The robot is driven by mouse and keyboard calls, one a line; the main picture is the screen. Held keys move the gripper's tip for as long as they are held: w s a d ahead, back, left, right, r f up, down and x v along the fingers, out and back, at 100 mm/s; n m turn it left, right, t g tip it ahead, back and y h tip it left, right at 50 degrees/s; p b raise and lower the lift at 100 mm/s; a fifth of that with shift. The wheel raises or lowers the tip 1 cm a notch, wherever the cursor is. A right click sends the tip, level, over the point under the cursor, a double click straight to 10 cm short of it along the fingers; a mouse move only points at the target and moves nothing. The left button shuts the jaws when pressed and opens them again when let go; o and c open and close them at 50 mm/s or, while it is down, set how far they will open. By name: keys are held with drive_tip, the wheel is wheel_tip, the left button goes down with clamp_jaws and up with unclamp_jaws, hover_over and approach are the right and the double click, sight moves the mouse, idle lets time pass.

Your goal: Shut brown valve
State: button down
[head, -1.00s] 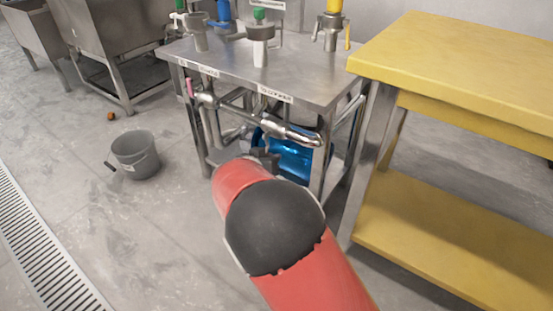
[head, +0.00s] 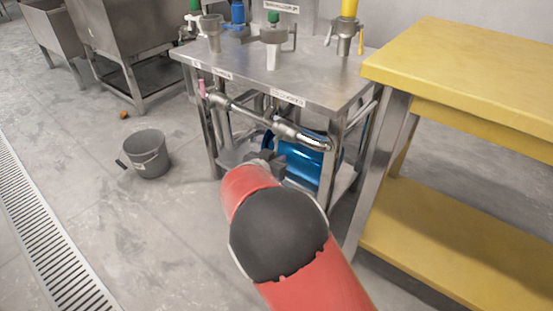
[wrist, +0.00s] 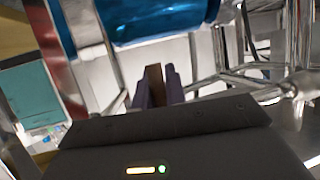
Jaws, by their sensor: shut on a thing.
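In the wrist view, my gripper (wrist: 157,90) has its dark purple fingers closed on a narrow brown piece, which looks like the brown valve's handle (wrist: 154,76). Most of that handle is hidden between and behind the fingers. In the head view, my gripper (head: 270,162) reaches under the steel table, beside the blue container. My red and black arm hides part of the area below it, and the brown valve cannot be made out there.
A blue container (head: 304,164) lies beneath the steel table (head: 245,72), near my gripper. A metal pipe (head: 255,118) with a pink handle (head: 202,89) crosses the table's front. A yellow table (head: 460,75) stands right. A grey bucket (head: 150,160) stands on open floor.

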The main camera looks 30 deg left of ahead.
drive_tip(key=c, duration=1.4)
unclamp_jaws()
drive_tip(key=shift+a, duration=0.1)
drive_tip(key=shift+c, duration=0.2)
drive_tip(key=v, duration=0.7)
drive_tip(key=shift+s, duration=0.4)
drive_tip(key=shift+r, duration=0.1)
